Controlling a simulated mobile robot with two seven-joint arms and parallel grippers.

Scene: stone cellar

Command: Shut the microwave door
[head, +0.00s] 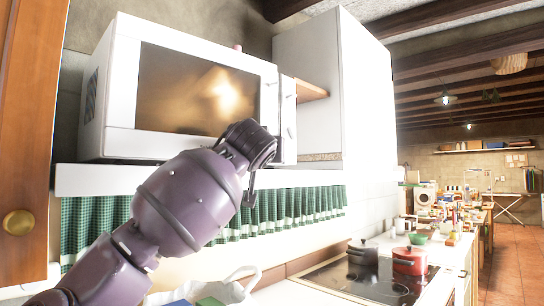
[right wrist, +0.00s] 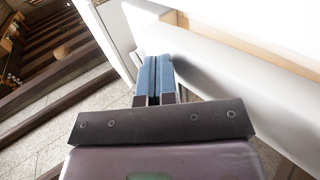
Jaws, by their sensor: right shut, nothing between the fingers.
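The white microwave (head: 118,75) stands on a white shelf at the upper left of the head view. Its door (head: 195,90) has a dark, brownish window and lies across the front, close to the body; I cannot tell whether a narrow gap is left. A narrow white strip (head: 289,120) shows at its right edge. My purple right arm reaches up from below, its hand in front of the door's lower right corner, hiding part of it. In the right wrist view my right gripper (right wrist: 156,75) is shut and empty, beside a long white panel; contact is unclear.
A tall white cabinet (head: 342,85) stands right of the microwave. A green checked curtain (head: 290,205) hangs under the shelf (head: 90,180). A hob (head: 385,280) with a red pot (head: 409,262) and a dark pot (head: 362,253) sits lower right. A wooden door (head: 25,130) is at left.

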